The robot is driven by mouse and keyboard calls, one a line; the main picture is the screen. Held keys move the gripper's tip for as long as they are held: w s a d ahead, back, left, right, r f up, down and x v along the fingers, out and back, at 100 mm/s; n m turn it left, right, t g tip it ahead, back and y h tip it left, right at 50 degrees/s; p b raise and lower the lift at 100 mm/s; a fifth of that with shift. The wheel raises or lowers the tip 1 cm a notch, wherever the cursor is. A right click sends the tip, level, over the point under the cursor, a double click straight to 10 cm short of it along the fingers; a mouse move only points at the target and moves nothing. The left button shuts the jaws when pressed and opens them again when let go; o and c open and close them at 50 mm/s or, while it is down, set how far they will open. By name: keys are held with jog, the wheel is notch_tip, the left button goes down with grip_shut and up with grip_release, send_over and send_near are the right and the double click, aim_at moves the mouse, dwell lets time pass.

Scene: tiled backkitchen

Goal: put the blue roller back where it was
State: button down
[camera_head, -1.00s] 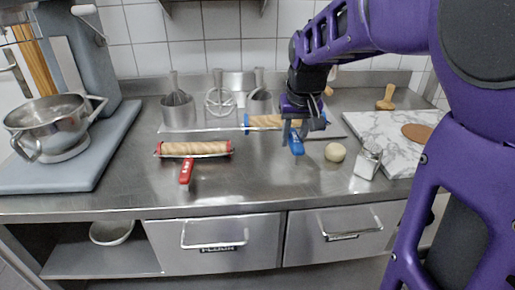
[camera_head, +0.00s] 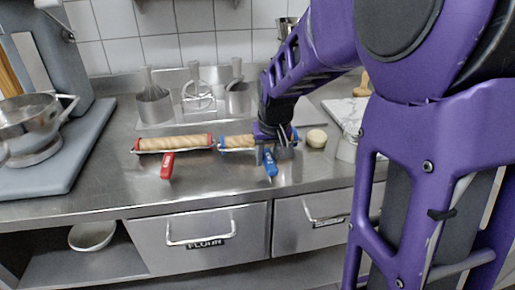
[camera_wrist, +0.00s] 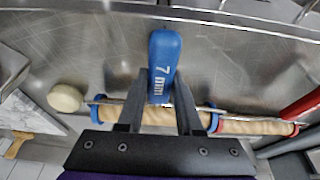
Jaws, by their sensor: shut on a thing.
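The blue roller is a patterned wooden cylinder (camera_head: 238,142) with blue end rings and a blue handle (camera_head: 270,163) pointing to the front. In the wrist view the blue handle (camera_wrist: 164,55) reads "7 mm". My gripper (camera_wrist: 160,88) is shut on the blue roller near where the handle meets the frame. In the head view my gripper (camera_head: 277,146) covers the roller's right part. The red roller (camera_head: 172,144) lies just left of it, roughly in line, with its red handle to the front. I cannot tell whether the blue roller touches the counter.
Metal utensil holders (camera_head: 154,103) stand at the back on the steel counter. A dough ball (camera_head: 316,138) lies right of my gripper. A marble board (camera_head: 347,113) is partly hidden by my arm. A mixer with a steel bowl (camera_head: 30,128) stands left. The counter front is clear.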

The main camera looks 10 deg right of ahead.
jog(key=shift+f, duration=0.2)
jog(key=shift+f, duration=0.15)
jog(key=c, duration=0.6)
grip_release()
jog(key=shift+o, duration=0.2)
jog(key=shift+r, duration=0.3)
jog(key=p+v, duration=0.7)
jog(key=v, duration=0.3)
jog(key=shift+r, duration=0.1)
jog(key=shift+p+v, duration=0.6)
jog(key=shift+v, duration=0.2)
